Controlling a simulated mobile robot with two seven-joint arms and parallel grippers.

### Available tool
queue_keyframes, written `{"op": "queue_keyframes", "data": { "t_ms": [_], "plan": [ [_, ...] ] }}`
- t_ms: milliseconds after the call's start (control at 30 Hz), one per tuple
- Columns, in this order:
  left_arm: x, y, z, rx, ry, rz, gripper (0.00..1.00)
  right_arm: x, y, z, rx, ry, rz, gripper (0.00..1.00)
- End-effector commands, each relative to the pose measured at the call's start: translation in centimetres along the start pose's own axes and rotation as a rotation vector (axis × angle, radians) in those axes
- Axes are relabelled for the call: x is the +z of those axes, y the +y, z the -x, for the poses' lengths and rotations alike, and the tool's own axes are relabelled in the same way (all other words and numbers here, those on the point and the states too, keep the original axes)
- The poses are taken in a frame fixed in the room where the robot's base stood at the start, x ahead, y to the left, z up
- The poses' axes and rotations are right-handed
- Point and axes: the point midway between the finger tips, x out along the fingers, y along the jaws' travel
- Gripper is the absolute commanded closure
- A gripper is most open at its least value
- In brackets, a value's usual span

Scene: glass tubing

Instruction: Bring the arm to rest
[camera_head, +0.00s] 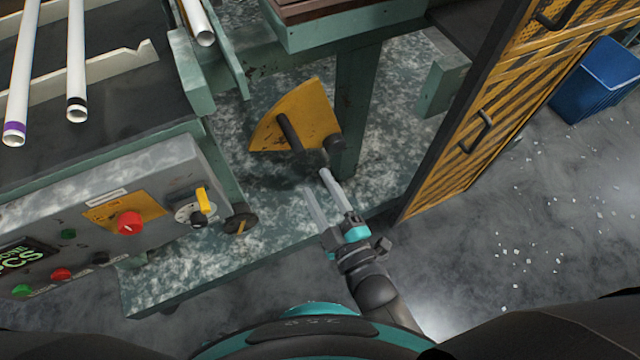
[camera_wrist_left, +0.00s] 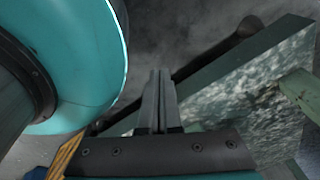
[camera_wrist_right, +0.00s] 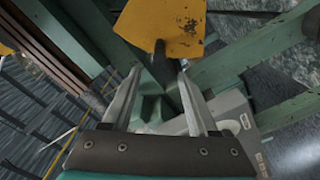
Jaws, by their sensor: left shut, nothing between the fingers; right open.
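My right gripper (camera_head: 316,182) reaches in from the bottom centre of the head view. Its two pale fingers are spread, with nothing between them. In the right wrist view, the open fingers (camera_wrist_right: 160,72) point toward a yellow quadrant plate (camera_wrist_right: 166,24) with a dark rod. In the head view, that plate (camera_head: 297,112) and its dark lever lie just beyond the fingertips; I cannot tell whether they touch. My left gripper (camera_wrist_left: 158,76) shows only in the left wrist view. Its fingers are together and empty, over the floor beside a mottled green bench part.
A control panel (camera_head: 105,215) with a red knob and buttons stands at the left. White glass tubes (camera_head: 76,60) lie on the rack above it. A yellow-black striped cabinet (camera_head: 470,110) is at the right, with a blue bin (camera_head: 597,80) beyond. The floor at lower right is open.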

Motion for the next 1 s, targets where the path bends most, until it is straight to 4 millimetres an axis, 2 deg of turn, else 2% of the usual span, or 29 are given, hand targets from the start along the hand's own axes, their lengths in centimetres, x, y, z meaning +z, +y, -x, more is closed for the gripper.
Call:
{"op": "queue_keyframes", "data": {
  "t_ms": [267, 367, 467, 533, 667, 767, 800, 900, 1000],
  "plan": [
    [0.1, 0.1, 0.0, 0.001, -0.001, 0.000, 1.00, 0.0, 0.0, 0.0, -0.001, -0.001, 0.000, 0.41],
    [0.0, 0.0, 0.6, 0.001, -0.002, 0.000, 1.00, 0.6, -0.4, 0.2, -0.026, -0.026, -0.020, 0.41],
    [-0.2, 0.0, 2.1, 0.002, -0.003, -0.001, 1.00, 2.6, -2.0, 1.2, -0.105, -0.114, -0.090, 0.41],
    [-0.4, 0.1, 3.7, 0.005, -0.004, -0.001, 1.00, 4.8, -3.7, 2.9, -0.186, -0.220, -0.171, 0.41],
    [-0.6, 0.8, 7.0, 0.016, -0.012, -0.001, 1.00, 9.5, -7.3, 8.2, -0.340, -0.489, -0.355, 0.41],
    [-0.4, 1.4, 9.4, 0.027, -0.022, -0.003, 1.00, 12.5, -9.4, 13.8, -0.427, -0.721, -0.492, 0.41],
    [-0.2, 1.6, 10.4, 0.030, -0.028, -0.004, 1.00, 13.4, -10.1, 16.3, -0.455, -0.817, -0.542, 0.41],
    [0.4, 2.0, 12.4, 0.037, -0.044, -0.008, 1.00, 15.0, -11.1, 22.4, -0.496, -1.047, -0.654, 0.41],
    [1.1, 2.5, 14.0, 0.045, -0.059, -0.010, 1.00, 15.6, -11.5, 27.7, -0.511, -1.237, -0.737, 0.41]
  ]
}}
